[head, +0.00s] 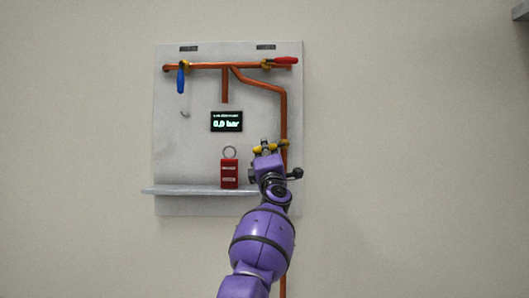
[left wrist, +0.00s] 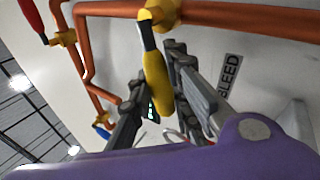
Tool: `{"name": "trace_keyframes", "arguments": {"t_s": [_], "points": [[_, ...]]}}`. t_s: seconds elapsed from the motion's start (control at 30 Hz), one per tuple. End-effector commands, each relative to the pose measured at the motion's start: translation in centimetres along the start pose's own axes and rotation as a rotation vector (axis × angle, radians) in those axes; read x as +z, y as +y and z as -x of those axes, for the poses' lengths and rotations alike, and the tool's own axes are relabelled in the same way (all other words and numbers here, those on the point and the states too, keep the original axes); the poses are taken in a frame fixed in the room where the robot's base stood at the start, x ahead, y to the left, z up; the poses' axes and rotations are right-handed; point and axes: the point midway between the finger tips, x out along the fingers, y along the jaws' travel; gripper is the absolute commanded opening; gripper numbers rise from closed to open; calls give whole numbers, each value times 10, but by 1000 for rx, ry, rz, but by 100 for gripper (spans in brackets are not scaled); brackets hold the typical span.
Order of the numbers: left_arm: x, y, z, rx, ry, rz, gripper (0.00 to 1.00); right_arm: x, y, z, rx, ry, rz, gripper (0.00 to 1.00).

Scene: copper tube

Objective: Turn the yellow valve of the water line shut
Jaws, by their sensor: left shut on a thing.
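The yellow valve (head: 266,147) sits on the vertical copper pipe at the right of the board in the head view. My left gripper (head: 268,164) is at it and covers part of it. In the left wrist view the yellow handle (left wrist: 157,82) lies between the two fingers of my left gripper (left wrist: 162,105), which is shut on it. There the handle stands crosswise to the copper pipe (left wrist: 245,16) by its valve body. My right gripper is in neither view.
A blue handle (head: 181,79) hangs down at the upper left, and a red handle (head: 286,60) lies along the top pipe. The display (head: 227,122) reads 0,0 bar. A red padlock-like block (head: 229,174) stands on the shelf (head: 175,190), left of my gripper.

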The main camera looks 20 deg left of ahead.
Motion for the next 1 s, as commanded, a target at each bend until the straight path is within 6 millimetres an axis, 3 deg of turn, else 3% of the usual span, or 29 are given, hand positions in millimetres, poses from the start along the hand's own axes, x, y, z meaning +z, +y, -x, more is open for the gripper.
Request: {"name": "trace_keyframes", "arguments": {"t_s": [0.13,0.43,0.97,1.0], "points": [[-1,8,-4,2,-50,-86,0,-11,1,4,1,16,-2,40],[0,11,-7,1,-111,-175,0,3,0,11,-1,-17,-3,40],[2,10,-7,-1,-126,-194,0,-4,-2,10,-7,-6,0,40],[2,10,-7,-1,-126,-194,19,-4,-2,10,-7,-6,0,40]]}}
